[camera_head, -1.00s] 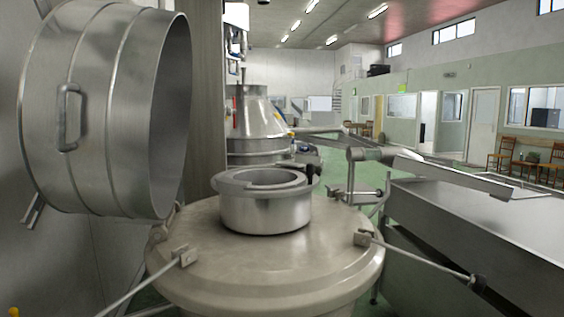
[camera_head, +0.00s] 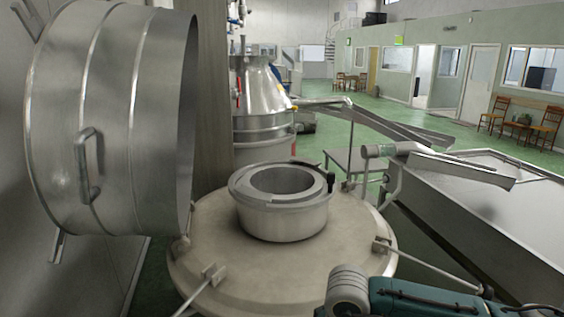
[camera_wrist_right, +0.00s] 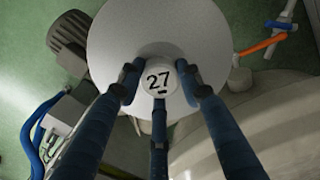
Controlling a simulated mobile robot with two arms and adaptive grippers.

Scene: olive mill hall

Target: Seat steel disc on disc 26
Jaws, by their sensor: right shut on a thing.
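My right gripper (camera_wrist_right: 160,88) has its blue fingers closed around a small round knob marked 27 (camera_wrist_right: 158,80). The knob is in the middle of a wide pale disc (camera_wrist_right: 160,30), which hangs from the gripper. In the head view my right arm enters at the bottom right; the gripper and disc are out of that picture. An open steel bowl (camera_head: 283,222) stands on the round machine top. I see its rim and inner wall, but cannot make out disc 26 inside. My left gripper is in neither view.
A large hinged steel hood (camera_head: 110,120) stands open at the left. Clamp rods lie on the round machine top (camera_head: 220,255). A steel trough (camera_head: 490,220) is at the right. The wrist view shows an orange-handled valve (camera_wrist_right: 266,45), a blue hose (camera_wrist_right: 40,128) and a grey motor (camera_wrist_right: 76,38).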

